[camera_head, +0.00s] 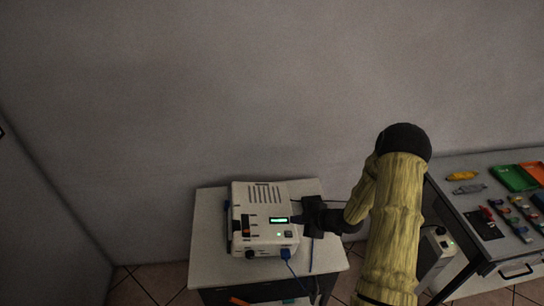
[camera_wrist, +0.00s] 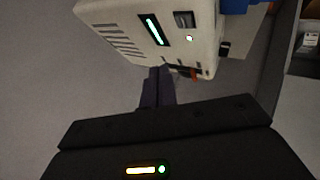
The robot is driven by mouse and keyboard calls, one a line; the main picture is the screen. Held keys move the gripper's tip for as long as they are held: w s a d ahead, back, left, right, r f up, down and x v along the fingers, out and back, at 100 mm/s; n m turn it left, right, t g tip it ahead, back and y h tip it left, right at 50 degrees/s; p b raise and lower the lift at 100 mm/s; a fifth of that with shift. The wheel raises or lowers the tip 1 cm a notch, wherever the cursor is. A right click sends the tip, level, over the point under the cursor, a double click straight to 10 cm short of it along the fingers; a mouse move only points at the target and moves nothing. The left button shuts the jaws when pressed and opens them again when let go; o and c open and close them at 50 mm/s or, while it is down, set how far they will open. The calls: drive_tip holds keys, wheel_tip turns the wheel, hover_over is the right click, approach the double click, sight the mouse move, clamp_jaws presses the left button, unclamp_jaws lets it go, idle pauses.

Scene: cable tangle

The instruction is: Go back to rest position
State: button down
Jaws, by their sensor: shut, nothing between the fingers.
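My gripper (camera_head: 297,219) is at the right side of a white box-shaped device (camera_head: 259,240) on a small grey table (camera_head: 209,263). The device has vents, a lit green display and a blue plug with a blue cable (camera_head: 288,256) at its front. In the wrist view my gripper's dark fingers (camera_wrist: 156,76) are together and empty, pointing at the device (camera_wrist: 112,28). I cannot tell whether the fingertips touch it. My arm hides part of the table's right side.
A second table (camera_head: 455,172) at the right holds green and orange trays (camera_head: 514,178), a yellow item (camera_head: 461,176) and several small parts. Another white device (camera_head: 438,240) stands between the tables, partly hidden by my arm. A bare wall is behind.

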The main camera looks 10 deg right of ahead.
drive_tip(key=s+d+r+m+g+h+b, duration=0.1)
drive_tip(key=s+r+m+h, duration=0.15)
drive_tip(key=r+m, duration=0.2)
drive_tip(key=s+d+r+m+h, duration=0.1)
drive_tip(key=d+r+m+h, duration=0.1)
drive_tip(key=r+m+h, duration=0.3)
drive_tip(key=s+a+r+m+g, duration=0.1)
drive_tip(key=s+a+r+m, duration=0.1)
drive_tip(key=s+r, duration=0.3)
drive_tip(key=s+a+r+m+g+b, duration=0.1)
drive_tip(key=s+r+m, duration=0.3)
drive_tip(key=s, duration=0.7)
drive_tip(key=shift+s+a+r+m+g, duration=0.3)
drive_tip(key=shift+a+r+m+g, duration=0.1)
drive_tip(key=shift+a+m+g, duration=0.25)
